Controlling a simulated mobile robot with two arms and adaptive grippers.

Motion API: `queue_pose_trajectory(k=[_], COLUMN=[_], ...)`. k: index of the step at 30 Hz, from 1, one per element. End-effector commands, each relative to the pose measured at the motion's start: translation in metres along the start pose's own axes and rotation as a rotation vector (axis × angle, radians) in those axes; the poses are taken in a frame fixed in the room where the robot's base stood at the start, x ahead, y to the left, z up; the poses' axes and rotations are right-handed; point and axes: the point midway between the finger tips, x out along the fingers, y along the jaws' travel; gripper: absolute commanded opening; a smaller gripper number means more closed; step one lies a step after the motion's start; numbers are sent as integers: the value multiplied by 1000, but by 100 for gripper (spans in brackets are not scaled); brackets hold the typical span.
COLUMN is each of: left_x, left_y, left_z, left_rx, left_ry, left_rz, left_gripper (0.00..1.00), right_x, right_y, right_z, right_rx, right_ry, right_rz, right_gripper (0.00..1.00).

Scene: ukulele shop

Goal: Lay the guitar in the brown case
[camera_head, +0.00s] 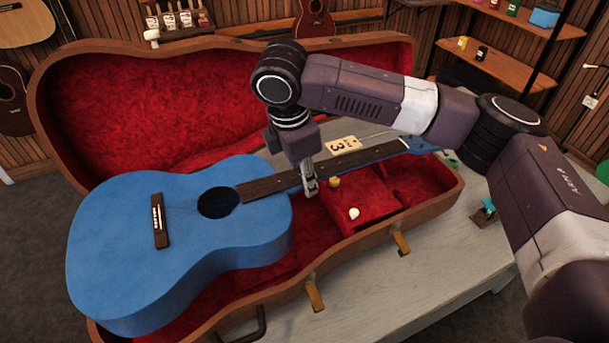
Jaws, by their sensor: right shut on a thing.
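The blue guitar (258,234) is over the open brown case (452,197), its body toward the left and its neck pointing right. The case has a red lining and its lid stands open behind. The guitar's body overlaps the case's left and front rim, so I cannot tell how deep it sits. My right gripper (311,188) points down and is shut on the guitar's neck (275,186) near where it meets the body. The headstock (421,145) lies near the case's right end. My left gripper is not in view.
The case rests on a pale wooden table (420,275), with free room at the front right. A small yellow item (335,182) and a white item (354,213) lie in the case's red compartment. Shelves (510,55) stand at the back right. Other guitars hang behind.

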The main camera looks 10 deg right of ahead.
Motion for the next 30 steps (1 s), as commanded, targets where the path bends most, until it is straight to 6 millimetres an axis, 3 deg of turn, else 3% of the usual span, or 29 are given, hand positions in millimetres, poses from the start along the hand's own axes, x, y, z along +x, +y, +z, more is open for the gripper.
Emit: queue_pose_trajectory(k=[8,30], left_x=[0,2], left_y=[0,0], left_z=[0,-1], left_rx=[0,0], left_ry=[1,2], left_rz=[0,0], left_gripper=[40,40], right_x=[0,28], right_y=[1,-2], right_z=[0,-5], right_rx=[1,1], right_ry=[2,1], right_rz=[5,3], right_gripper=[0,0])
